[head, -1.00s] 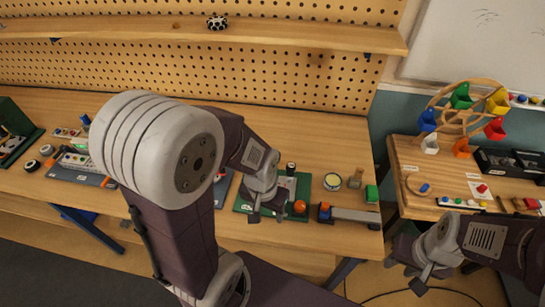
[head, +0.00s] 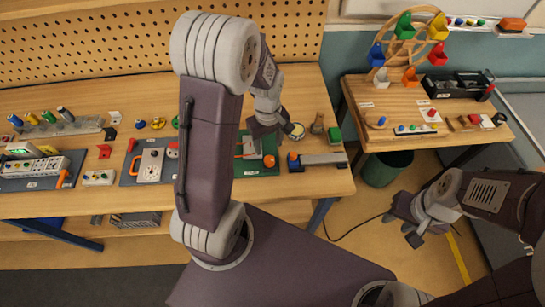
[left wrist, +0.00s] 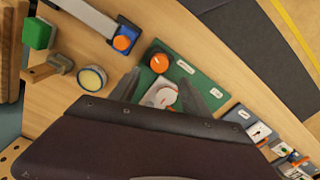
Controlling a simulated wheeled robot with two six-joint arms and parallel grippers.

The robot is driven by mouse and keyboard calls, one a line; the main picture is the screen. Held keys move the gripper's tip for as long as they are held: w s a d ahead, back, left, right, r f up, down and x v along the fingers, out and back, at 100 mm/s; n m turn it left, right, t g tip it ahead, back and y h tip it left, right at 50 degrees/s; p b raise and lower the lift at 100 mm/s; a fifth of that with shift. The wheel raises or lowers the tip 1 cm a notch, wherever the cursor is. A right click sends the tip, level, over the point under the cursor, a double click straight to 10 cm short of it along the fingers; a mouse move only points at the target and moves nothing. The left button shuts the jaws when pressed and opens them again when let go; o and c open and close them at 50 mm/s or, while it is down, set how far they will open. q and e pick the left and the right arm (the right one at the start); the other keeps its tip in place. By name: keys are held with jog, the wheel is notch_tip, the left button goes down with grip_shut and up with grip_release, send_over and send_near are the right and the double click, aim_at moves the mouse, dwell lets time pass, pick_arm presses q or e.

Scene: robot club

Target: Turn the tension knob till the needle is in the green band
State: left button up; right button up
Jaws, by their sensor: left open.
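A green board (head: 262,168) lies on the workbench and carries an orange knob (head: 269,160) and a pale plate (head: 249,147) with a red mark. I cannot make out a needle or green band. My left gripper (head: 266,128) is open above the far part of the board, apart from the knob. In the left wrist view its fingers (left wrist: 158,93) are spread over the pale part, with nothing between them. My right gripper (head: 400,228) hangs open and empty over the floor.
A grey bar with a blue block (head: 318,160) lies right of the board. A round yellow-topped tin (head: 297,131) and a green block (head: 335,135) stand behind it. A side table (head: 390,100) stands at right.

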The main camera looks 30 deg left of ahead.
aim_at(269, 159)
pick_arm(q)
notch_tip(269, 159, down, 9)
jog(key=shift+d+r, duration=0.1)
jog(key=shift+r, duration=0.1)
grip_shut()
